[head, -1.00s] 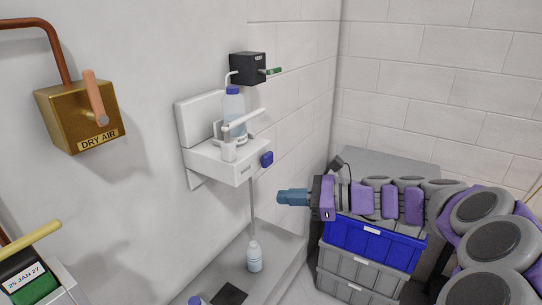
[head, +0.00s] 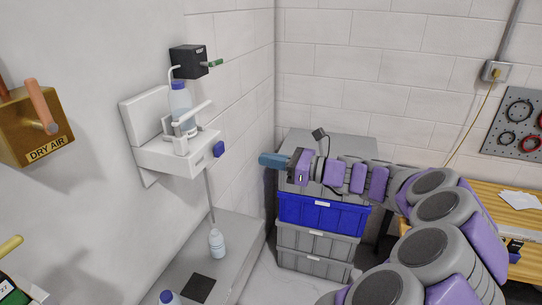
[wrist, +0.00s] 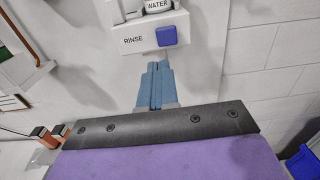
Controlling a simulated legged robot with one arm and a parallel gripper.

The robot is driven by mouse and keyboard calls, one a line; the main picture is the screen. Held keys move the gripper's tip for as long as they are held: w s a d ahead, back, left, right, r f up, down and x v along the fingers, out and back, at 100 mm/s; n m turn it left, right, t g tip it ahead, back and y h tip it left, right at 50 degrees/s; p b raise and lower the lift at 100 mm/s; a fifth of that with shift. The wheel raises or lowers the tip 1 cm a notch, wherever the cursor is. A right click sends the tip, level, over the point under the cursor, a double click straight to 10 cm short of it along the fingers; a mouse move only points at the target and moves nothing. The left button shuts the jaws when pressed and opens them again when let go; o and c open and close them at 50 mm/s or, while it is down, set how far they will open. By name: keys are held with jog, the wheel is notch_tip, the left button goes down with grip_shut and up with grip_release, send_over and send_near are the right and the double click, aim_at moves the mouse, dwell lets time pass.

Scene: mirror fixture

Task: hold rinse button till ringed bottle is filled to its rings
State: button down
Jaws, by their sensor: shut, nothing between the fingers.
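The blue rinse button (head: 219,149) sits on the right end of the white wall unit (head: 160,158). In the wrist view the button (wrist: 166,36) is beside the label RINSE. My gripper (head: 262,160) is shut and empty, to the right of the button and apart from it. In the wrist view its closed fingertips (wrist: 156,66) point at the unit just below the button. A capped bottle (head: 181,93) stands on the unit. Another bottle (head: 217,244) stands on the grey ledge below a thin tube. A third bottle (head: 168,298) is cut off at the bottom. I cannot make out rings.
A black box with a green lever (head: 188,61) is mounted above the unit. A brass DRY AIR box (head: 35,125) is on the left wall. Blue and grey crates (head: 322,214) stand below my arm. A wooden table (head: 520,215) is at the right.

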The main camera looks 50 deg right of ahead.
send_near(221, 150)
jog(key=a, duration=0.2)
jog(key=p+x, duration=0.1)
jog(key=x, duration=0.5)
jog(key=shift+w+r, duration=0.15)
jog(key=shift+w, duration=0.3)
jog(key=shift+d, duration=0.35)
jog(key=shift+w+d+f+p, duration=0.2)
jog(key=shift+w+d+p, duration=0.65)
jog(key=shift+d, duration=0.3)
jog(key=shift+a, duration=0.6)
jog(key=shift+s+a+r, duration=0.15)
jog(key=shift+s+a, duration=0.05)
jog(key=shift+s, duration=0.05)
jog(key=shift+w+a, duration=0.15)
jog(key=shift+a, duration=0.15)
jog(key=shift+d, duration=0.1)
